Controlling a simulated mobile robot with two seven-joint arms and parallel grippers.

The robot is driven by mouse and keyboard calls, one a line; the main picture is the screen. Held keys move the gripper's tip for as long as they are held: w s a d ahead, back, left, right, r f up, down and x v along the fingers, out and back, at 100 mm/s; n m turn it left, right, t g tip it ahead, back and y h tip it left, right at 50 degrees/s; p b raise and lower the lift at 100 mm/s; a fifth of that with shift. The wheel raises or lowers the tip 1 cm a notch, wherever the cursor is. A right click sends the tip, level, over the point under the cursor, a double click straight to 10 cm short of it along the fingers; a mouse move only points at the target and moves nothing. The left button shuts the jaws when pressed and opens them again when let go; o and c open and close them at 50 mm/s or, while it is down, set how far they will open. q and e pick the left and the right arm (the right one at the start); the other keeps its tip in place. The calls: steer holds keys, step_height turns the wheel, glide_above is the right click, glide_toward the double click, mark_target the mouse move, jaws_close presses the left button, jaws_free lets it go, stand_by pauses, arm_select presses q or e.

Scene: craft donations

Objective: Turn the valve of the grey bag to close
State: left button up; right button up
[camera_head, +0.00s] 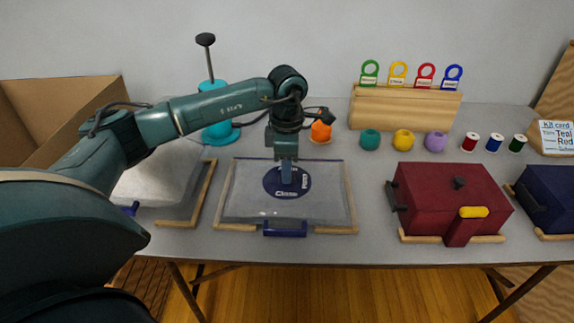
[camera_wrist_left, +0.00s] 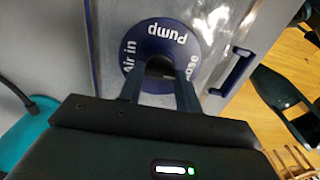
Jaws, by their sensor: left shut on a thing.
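The grey bag (camera_head: 335,203) lies flat and translucent in a wooden frame at the middle of the table. Its round dark blue valve (camera_head: 270,183) carries white lettering; "Close" reads at its front edge in the head view. In the left wrist view the valve (camera_wrist_left: 190,42) shows "Pump", "Air in" and part of "Close". My left gripper (camera_head: 287,180) points straight down over the valve's middle. In the left wrist view its two fingers (camera_wrist_left: 160,78) are shut on the valve's centre grip, which they mostly hide. My right gripper is not in view.
A teal pump (camera_head: 216,130) with a black handle and hose stands behind left. A whitish bag (camera_head: 158,186) lies left, beside a cardboard box (camera_head: 60,110). A dark red box (camera_head: 450,195) with a yellow handle is right. Yarn balls, spools and a wooden tag rack (camera_head: 405,110) line the back.

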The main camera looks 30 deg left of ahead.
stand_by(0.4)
arm_select(q)
steer(key=o, duration=1)
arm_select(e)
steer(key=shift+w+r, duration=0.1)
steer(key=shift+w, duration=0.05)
arm_select(q)
step_height(320, 180, up, 13)
steer(key=shift+p, duration=0.45)
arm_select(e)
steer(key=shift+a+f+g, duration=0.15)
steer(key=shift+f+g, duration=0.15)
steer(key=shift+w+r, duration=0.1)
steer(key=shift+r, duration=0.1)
